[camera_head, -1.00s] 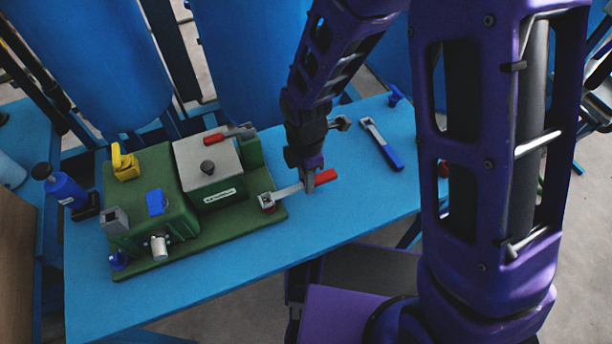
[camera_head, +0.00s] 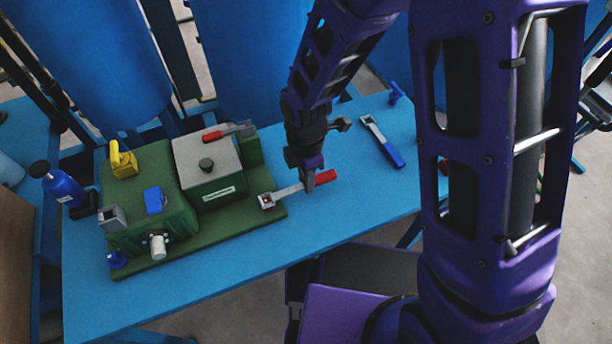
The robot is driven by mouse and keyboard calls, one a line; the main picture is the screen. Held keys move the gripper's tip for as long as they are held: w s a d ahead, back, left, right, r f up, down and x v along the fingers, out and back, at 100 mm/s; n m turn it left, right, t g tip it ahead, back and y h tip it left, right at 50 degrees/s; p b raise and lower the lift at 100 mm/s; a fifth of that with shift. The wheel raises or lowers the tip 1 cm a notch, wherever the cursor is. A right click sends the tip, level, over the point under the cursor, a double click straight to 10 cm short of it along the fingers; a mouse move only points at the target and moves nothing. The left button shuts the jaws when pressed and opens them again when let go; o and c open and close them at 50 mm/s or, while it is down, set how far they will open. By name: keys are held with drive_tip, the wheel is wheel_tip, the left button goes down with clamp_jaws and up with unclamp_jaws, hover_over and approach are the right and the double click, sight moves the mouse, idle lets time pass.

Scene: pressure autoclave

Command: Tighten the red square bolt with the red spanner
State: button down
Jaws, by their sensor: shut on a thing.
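The red spanner (camera_head: 325,176) has a red handle and a grey metal shaft. My gripper (camera_head: 308,186) is shut on it near where the handle meets the shaft. The spanner's square head (camera_head: 267,201) is at the right front corner of the green autoclave base (camera_head: 215,238). A small red spot, likely the red square bolt (camera_head: 267,200), shows inside the head. The head seems to be around it, but how deeply it sits I cannot tell.
A blue-handled spanner (camera_head: 383,142) lies on the blue table (camera_head: 350,215) to the right. The table front is clear.

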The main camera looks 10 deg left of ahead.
drive_tip(key=shift+f+b, duration=0.55)
drive_tip(key=shift+f, duration=0.25)
drive_tip(key=c, duration=0.6)
unclamp_jaws()
drive_tip(key=shift+r, duration=0.1)
wheel_tip(320, 180, up, 17)
drive_tip(key=p, duration=0.4)
drive_tip(key=shift+r+p, duration=0.2)
drive_tip(key=shift+p, duration=0.15)
drive_tip(key=shift+o, duration=0.2)
